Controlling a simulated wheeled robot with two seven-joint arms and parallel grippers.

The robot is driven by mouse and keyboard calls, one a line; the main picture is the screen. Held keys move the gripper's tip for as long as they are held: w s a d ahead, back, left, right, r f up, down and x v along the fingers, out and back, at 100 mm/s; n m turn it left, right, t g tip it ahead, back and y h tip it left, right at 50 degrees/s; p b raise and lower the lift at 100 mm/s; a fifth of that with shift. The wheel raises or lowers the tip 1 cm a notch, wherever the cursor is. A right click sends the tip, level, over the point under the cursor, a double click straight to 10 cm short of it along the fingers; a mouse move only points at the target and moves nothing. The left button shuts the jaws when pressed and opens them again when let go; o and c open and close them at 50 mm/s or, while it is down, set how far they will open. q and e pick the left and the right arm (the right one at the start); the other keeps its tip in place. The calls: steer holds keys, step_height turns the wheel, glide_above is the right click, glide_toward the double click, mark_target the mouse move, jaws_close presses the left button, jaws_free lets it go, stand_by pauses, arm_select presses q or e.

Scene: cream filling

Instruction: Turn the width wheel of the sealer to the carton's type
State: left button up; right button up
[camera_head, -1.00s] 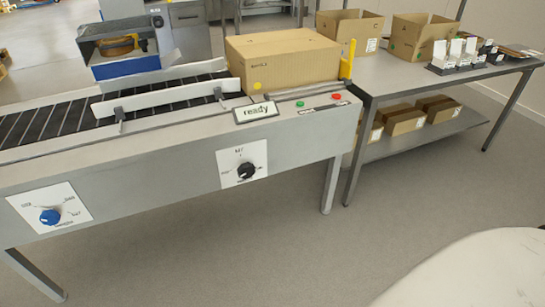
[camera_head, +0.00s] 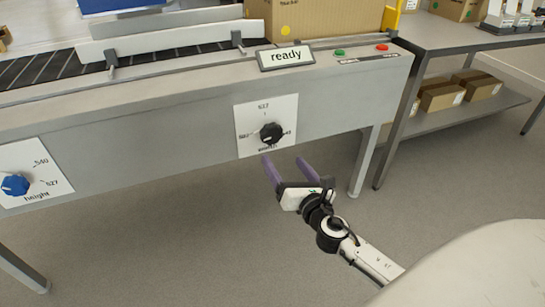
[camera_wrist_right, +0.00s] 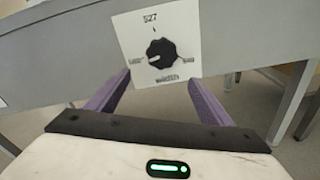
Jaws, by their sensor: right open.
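The sealer (camera_head: 190,118) is a long grey conveyor bench. Its black width wheel (camera_head: 271,133) sits on a white dial plate (camera_head: 250,110) on the front panel; in the right wrist view the wheel (camera_wrist_right: 161,53) shows a white pointer mark towards the lower left label. The top label reads like 527; the side labels are too blurred to read. My right gripper (camera_head: 297,166) is open and empty, just below and in front of the dial, its purple fingers apart from the wheel. The carton (camera_head: 335,15) with a yellow dot stands on the sealer. My left gripper is out of view.
A blue height wheel (camera_head: 15,185) is on the panel at the left. A "ready" sign (camera_head: 285,57), a green button (camera_head: 339,52) and a red button (camera_head: 382,47) are on the top edge. A side table (camera_head: 450,38) stands at the right. The floor below is clear.

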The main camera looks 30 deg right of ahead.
mark_target(273, 136)
steer(key=w+d+n, duration=0.1)
steer(key=w, duration=0.3)
steer(key=w+d+n+b, duration=0.1)
steer(key=w, duration=0.2)
steer(key=w+d+r+b, duration=0.1)
steer(key=w, duration=0.3)
steer(key=shift+w+d+n+t, duration=0.3)
steer(key=shift+n+t, duration=0.1)
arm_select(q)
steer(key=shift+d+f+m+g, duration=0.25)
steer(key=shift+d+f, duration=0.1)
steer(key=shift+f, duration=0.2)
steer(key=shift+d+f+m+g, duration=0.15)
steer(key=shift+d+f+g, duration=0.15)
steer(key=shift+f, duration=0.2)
arm_select(e)
steer(key=c, duration=1.1)
steer(key=shift+o, duration=0.2)
